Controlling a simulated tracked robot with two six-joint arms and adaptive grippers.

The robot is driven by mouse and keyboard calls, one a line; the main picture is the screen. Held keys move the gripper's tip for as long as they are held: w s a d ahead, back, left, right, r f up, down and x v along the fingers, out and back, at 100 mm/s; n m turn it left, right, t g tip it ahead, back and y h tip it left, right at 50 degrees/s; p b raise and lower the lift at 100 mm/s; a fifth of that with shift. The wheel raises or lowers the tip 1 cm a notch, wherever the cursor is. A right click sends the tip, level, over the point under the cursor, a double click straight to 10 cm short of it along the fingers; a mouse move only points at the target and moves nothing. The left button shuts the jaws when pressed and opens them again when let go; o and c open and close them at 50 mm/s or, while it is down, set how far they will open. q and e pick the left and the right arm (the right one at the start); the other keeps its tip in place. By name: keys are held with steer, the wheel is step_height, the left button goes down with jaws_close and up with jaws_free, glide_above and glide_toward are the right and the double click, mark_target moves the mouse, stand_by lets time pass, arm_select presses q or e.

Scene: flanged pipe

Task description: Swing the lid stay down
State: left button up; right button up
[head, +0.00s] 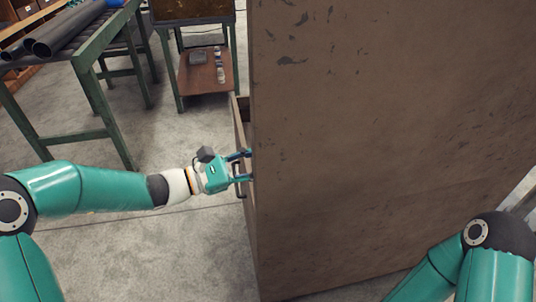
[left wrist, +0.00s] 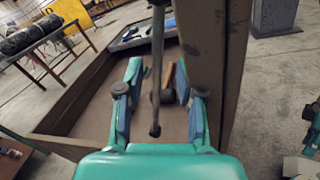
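The lid stay (left wrist: 157,60) is a dark thin rod in the left wrist view. It runs from the top edge down between my left fingers and ends in a rounded tip near the palm. My left gripper (left wrist: 157,80) is open, one finger on each side of the rod, with a visible gap to both. In the head view my left gripper (head: 247,166) is at the left edge of the big brown raised lid (head: 390,130), its fingertips partly hidden behind that edge. My right gripper is out of view.
The open box (left wrist: 62,110) shows below the fingers, with a few small items inside. A thick brown post or lid edge (left wrist: 218,70) stands close right of the fingers. A green table with pipes (head: 95,45) and a small bench (head: 205,75) stand behind.

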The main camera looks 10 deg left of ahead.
arm_select(q)
steer(key=shift+x, duration=2.1)
steer(key=shift+f, duration=0.1)
jaws_close()
